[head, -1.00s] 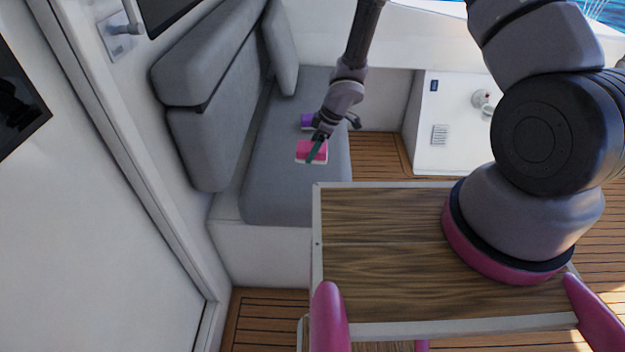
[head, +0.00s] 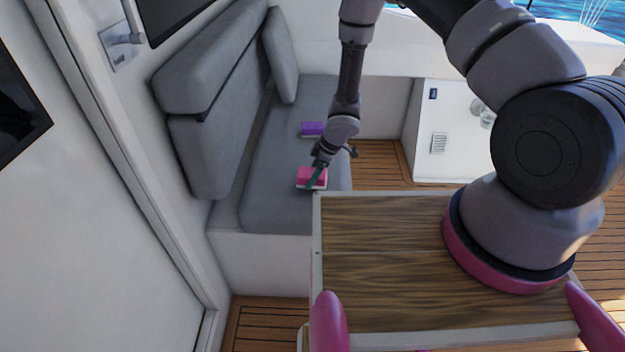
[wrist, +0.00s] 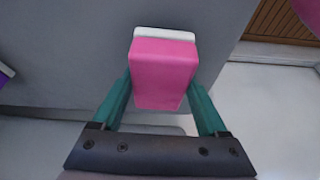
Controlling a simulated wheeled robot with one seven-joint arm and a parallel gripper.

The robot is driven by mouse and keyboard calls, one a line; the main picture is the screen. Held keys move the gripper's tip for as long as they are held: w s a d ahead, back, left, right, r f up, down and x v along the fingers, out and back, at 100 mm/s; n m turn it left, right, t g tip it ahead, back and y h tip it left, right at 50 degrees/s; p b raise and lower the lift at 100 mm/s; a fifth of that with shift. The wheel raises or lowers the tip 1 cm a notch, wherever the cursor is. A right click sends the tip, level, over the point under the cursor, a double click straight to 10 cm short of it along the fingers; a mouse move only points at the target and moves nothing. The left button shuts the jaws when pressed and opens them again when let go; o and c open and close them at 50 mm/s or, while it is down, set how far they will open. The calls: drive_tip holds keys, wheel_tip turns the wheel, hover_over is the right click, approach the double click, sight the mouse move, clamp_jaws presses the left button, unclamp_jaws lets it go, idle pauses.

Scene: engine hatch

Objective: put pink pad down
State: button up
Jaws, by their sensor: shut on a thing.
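The pink pad (head: 311,176) has a pink upper layer and a white layer along one side. It also shows in the wrist view (wrist: 163,75), between the two teal fingers. My gripper (head: 316,174) is shut on it, one finger on each side. In the head view the pad is over the front part of the grey bench seat (head: 275,205). I cannot tell whether its underside touches the seat or is slightly above it.
A purple pad (head: 312,129) lies on the seat farther back. The wooden table top (head: 385,225) stands close to the right of the seat's near end. A white cabinet (head: 455,150) is at the right. The seat around the pink pad is clear.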

drive_tip(key=shift+f, duration=1)
drive_tip(key=o, duration=1.1)
drive_tip(key=shift+f, duration=0.2)
drive_tip(key=v, duration=1)
drive_tip(key=shift+d+r, duration=0.3)
drive_tip(key=shift+d, duration=0.05)
drive_tip(key=shift+r, duration=0.1)
